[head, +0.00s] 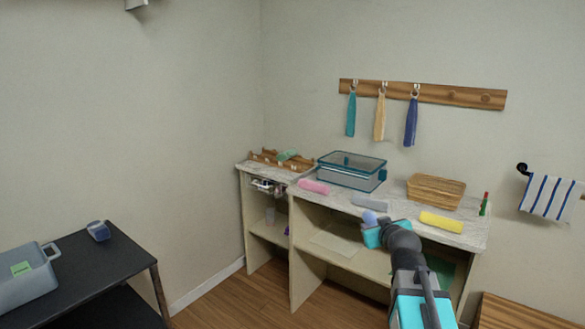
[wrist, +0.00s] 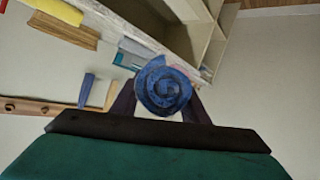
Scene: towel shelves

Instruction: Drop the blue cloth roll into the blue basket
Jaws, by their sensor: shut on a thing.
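My gripper (head: 374,226) is in front of the shelf's worktop in the head view, shut on the blue cloth roll (head: 369,217). In the wrist view the roll (wrist: 162,90) shows its spiral end between the two dark fingers. A teal-blue see-through basket (head: 350,178) stands on the worktop, beyond and left of my gripper. A grey-blue container (head: 24,285) with a handle and a green label stands on the black table at the far left. I cannot tell which of the two is the blue basket.
The worktop (head: 470,237) holds a pink roll (head: 313,187), a grey roll (head: 369,202), a yellow roll (head: 441,222) and a wooden basket (head: 435,191). Towels hang from a rail (head: 455,95). Floor shows between table and shelf.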

